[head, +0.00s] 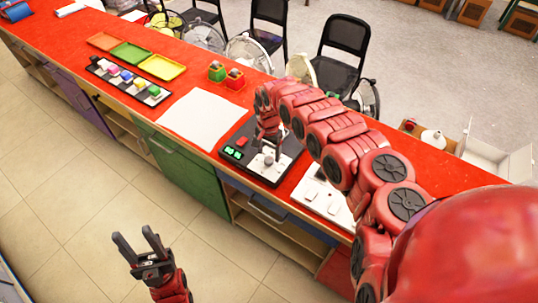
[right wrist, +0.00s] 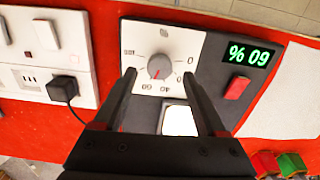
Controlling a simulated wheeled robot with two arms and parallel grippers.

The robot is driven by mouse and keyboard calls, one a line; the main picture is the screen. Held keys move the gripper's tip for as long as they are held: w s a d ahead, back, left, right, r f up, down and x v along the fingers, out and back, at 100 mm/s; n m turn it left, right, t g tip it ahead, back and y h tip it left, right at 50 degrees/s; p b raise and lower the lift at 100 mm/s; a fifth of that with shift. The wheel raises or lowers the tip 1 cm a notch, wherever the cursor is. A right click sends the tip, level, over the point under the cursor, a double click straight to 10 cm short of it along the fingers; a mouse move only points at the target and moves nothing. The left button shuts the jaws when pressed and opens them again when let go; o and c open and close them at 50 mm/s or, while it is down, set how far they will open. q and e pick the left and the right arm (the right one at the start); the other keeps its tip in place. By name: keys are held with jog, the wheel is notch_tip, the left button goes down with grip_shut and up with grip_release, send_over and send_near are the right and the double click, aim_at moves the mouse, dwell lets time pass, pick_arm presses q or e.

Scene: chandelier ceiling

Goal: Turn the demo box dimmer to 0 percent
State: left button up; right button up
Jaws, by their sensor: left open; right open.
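The demo box (head: 283,167) is a dark panel on the red counter. In the right wrist view its white dimmer plate (right wrist: 190,45) carries a round grey knob (right wrist: 160,66) with a red mark and a printed scale. A red button (right wrist: 238,88) and a white rocker switch (right wrist: 179,121) are beside the plate. My right gripper (right wrist: 159,76) is open, its fingertips on either side of the knob with gaps; contact is not visible. My left gripper (head: 135,236) is open and empty over the floor.
A white switch and socket panel (head: 322,198) with a black plug (right wrist: 62,88) lies beside the box. A white sheet (head: 200,118), colored trays (head: 130,54) and red and green blocks (head: 226,76) are further along the counter. Chairs stand behind.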

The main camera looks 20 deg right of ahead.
aim_at(269, 159)
jog(key=shift+d+f, duration=0.1)
jog(key=shift+f, duration=1.4)
grip_shut()
